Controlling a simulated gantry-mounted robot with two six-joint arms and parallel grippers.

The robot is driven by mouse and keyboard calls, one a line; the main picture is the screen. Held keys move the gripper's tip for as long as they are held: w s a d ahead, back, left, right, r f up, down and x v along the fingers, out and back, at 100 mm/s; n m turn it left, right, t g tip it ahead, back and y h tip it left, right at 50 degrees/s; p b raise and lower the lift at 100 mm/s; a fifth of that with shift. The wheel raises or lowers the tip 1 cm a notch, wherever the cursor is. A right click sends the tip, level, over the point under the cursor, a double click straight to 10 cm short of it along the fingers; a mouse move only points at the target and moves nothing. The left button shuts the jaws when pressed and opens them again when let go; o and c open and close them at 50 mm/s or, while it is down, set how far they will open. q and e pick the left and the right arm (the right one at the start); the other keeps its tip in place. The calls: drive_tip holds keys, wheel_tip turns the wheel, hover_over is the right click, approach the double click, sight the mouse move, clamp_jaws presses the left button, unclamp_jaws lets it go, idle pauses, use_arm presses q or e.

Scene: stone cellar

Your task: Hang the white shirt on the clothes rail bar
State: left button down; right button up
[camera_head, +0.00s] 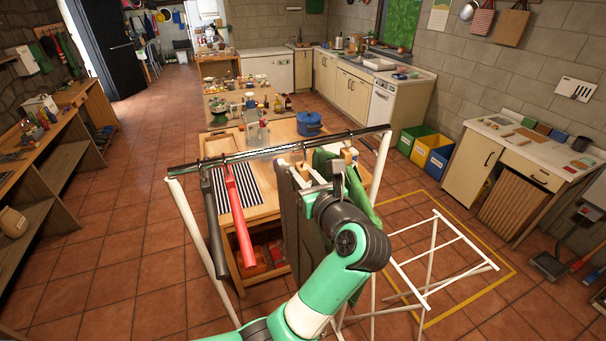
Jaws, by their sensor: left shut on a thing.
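The clothes rail bar (262,153) runs across the middle of the view on white posts. A black garment (213,225) and a red garment (240,215) hang from its left part. A dark grey garment (294,222) and a green garment (361,196) hang at its right part, partly behind my arm. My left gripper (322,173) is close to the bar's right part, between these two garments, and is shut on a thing. My arm hides most of what it holds, and I cannot make out the white shirt clearly. My right gripper is not in view.
A wooden table (283,131) with a blue pot (309,123) stands behind the rail. A white drying rack (436,262) stands on the floor at the right, inside a yellow floor outline. Coloured bins (437,159) stand further back. The tiled floor at the left is clear.

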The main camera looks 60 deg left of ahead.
use_arm(q)
drive_tip(key=shift+a, duration=0.2)
drive_tip(key=shift+w+a, duration=0.1)
drive_tip(key=shift+a, duration=0.85)
drive_tip(key=shift+w+a, duration=0.1)
drive_tip(key=shift+a, duration=0.85)
drive_tip(key=shift+f, duration=0.15)
idle(0.3)
drive_tip(key=shift+a+f+b, duration=0.3)
drive_tip(key=shift+f+b, duration=0.25)
drive_tip(key=shift+b, duration=0.05)
drive_tip(key=shift+f, duration=0.1)
